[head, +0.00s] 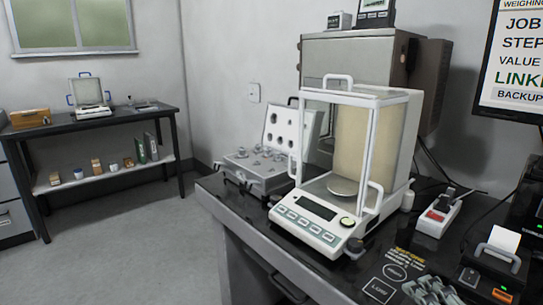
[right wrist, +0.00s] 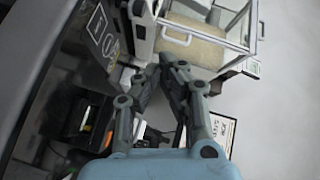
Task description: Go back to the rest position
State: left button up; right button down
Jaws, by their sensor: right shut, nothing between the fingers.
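My right gripper (head: 428,287) shows at the bottom right of the head view, over the front part of the dark table (head: 300,258). In the right wrist view my right gripper (right wrist: 165,66) has its fingertips together, with nothing held between them. It is in front of and to the right of the glass-sided balance (head: 310,213), and looks apart from it. The balance also shows at the top of the right wrist view (right wrist: 205,38). My left gripper is not in view.
An open case of weights (head: 262,178) stands left of the balance. A small printer (head: 496,262) and a device with a red patch (head: 437,215) are at the right. A monitor (head: 513,60) hangs on the wall. The floor at left is clear up to a shelved table (head: 110,123).

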jog(key=s+a+f+n+g+y, duration=0.2)
jog(key=s+f+n+g, duration=0.1)
jog(key=s+n+g, duration=0.5)
jog(key=s+d+n+g+h, duration=0.4)
jog(key=s+d+n, duration=0.3)
jog(key=s, duration=0.3)
jog(key=s+d+f+g+b, duration=0.1)
jog(key=s+f, duration=0.1)
jog(key=f, duration=1.3)
jog(key=s+d+f+g, duration=0.1)
jog(key=s+d+f, duration=0.1)
jog(key=f, duration=1.4)
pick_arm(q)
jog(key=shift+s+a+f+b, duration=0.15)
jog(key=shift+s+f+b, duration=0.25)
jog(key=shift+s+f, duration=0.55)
pick_arm(e)
jog(key=s+f+g, duration=0.1)
jog(key=s+f, duration=1.3)
jog(key=s, duration=0.3)
jog(key=shift+d+m, duration=0.25)
jog(key=shift+m, duration=0.15)
